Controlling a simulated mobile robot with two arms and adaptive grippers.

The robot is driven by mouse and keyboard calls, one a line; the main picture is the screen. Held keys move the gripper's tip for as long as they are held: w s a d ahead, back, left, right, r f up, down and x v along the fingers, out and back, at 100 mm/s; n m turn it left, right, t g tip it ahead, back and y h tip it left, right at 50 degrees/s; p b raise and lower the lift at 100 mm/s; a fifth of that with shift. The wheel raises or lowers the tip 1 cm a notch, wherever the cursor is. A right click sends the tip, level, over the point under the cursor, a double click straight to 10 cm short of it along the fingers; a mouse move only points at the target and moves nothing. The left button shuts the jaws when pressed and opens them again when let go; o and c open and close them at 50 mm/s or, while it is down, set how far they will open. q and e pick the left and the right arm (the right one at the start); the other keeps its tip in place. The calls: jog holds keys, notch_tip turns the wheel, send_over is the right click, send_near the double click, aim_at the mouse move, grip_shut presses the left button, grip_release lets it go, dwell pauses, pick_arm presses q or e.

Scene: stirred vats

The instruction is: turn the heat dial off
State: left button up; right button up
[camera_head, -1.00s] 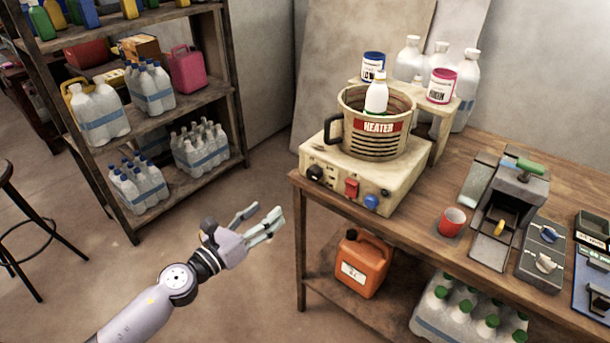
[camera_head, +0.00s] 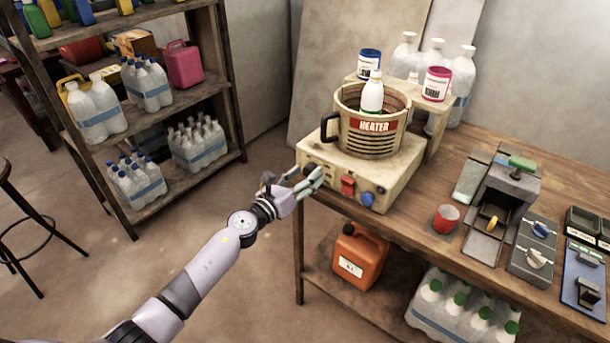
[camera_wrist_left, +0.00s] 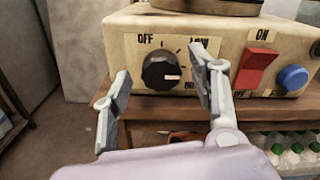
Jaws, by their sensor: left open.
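The heat dial (camera_wrist_left: 160,70) is a round black knob on the cream front of the heater base (camera_head: 390,175). In the left wrist view its white mark points right and slightly down, away from the OFF label (camera_wrist_left: 146,40) at its upper left. A second label at upper right is partly covered by a finger. My left gripper (camera_head: 305,174) is at the front left of the base; its open fingers (camera_wrist_left: 161,82) stand left and right of the dial, with gaps visible in the picture. In the head view the gripper largely hides the dial. My right gripper is not in view.
A red switch (camera_wrist_left: 256,68) under an ON label and a blue button (camera_wrist_left: 292,77) sit right of the dial. The heater pot (camera_head: 372,135) holds a white bottle (camera_head: 372,97). A red cup (camera_head: 446,218) stands on the table. An orange jug (camera_head: 358,262) stands below.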

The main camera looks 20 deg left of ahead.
pick_arm(q)
jog(key=shift+w+d, duration=0.1)
jog(key=shift+w, duration=0.1)
jog(key=shift+c, duration=0.6)
jog(key=c, duration=1)
jog(key=shift+n, duration=0.3)
jog(key=shift+c, duration=0.2)
jog(key=n+p, duration=0.1)
jog(key=n, duration=0.2)
jog(key=shift+n, duration=0.4)
jog(key=n, duration=0.4)
jog(key=shift+p, duration=0.4)
jog(key=n+p, duration=0.1)
jog(key=n, duration=0.4)
jog(key=shift+f, duration=0.1)
jog(key=shift+f+n+p, duration=0.15)
jog(key=shift+n+p, duration=0.45)
jog(key=shift+n, duration=1.6)
